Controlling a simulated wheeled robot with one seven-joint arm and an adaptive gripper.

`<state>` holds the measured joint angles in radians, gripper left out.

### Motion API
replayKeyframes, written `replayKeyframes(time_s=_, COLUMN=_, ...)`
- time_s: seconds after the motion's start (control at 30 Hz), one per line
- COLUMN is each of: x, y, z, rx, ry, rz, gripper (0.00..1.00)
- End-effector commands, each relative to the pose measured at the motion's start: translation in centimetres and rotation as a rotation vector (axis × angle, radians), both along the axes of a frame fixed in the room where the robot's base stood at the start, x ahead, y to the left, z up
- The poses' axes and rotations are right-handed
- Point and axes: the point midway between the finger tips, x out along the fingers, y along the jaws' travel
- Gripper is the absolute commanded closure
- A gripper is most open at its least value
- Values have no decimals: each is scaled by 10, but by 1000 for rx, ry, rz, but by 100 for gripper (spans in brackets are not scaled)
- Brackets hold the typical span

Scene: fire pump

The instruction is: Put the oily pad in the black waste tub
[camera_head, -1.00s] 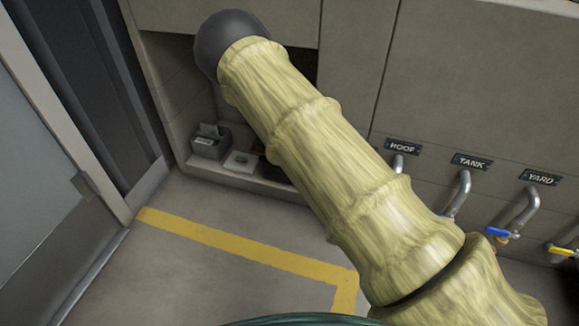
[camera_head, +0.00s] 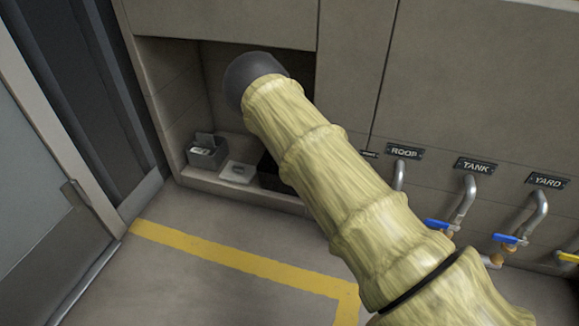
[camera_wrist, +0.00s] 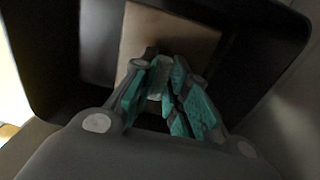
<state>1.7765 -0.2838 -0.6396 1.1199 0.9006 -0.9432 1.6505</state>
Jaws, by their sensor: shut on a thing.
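In the wrist view my gripper (camera_wrist: 160,88), with its teal finger pads, is shut on the oily pad (camera_wrist: 168,38), a tan-brown flat square beyond the fingertips. The black waste tub (camera_wrist: 48,62) surrounds the pad in this view, its dark walls on both sides. The pad appears within the tub's opening; I cannot tell whether it touches the bottom. In the head view a dark edge of the tub (camera_head: 268,172) shows in the low alcove, mostly behind my arm. My gripper and the pad are hidden there.
A grey box (camera_head: 207,153) and a small pale tray-like item (camera_head: 238,172) stand left of the tub on the alcove shelf (camera_head: 235,194). Pipes with blue-handled valves (camera_head: 437,224) are at the right. The yellow-lined floor (camera_head: 230,256) is clear.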

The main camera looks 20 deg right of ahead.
Motion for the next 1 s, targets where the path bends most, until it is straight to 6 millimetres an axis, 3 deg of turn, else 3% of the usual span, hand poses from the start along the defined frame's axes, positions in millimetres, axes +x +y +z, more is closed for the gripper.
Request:
replayKeyframes(time_s=0.5, x=1, y=1, z=-46, rx=-1, ry=-2, rz=1, gripper=100)
replayKeyframes(time_s=0.93, x=1, y=0, z=-48, rx=-1, ry=-2, rz=0, gripper=100)
replayKeyframes(time_s=0.97, x=1, y=0, z=-48, rx=-1, ry=-2, rz=0, gripper=79)
replayKeyframes(time_s=1.0, x=1, y=0, z=-48, rx=-1, ry=-2, rz=1, gripper=72)
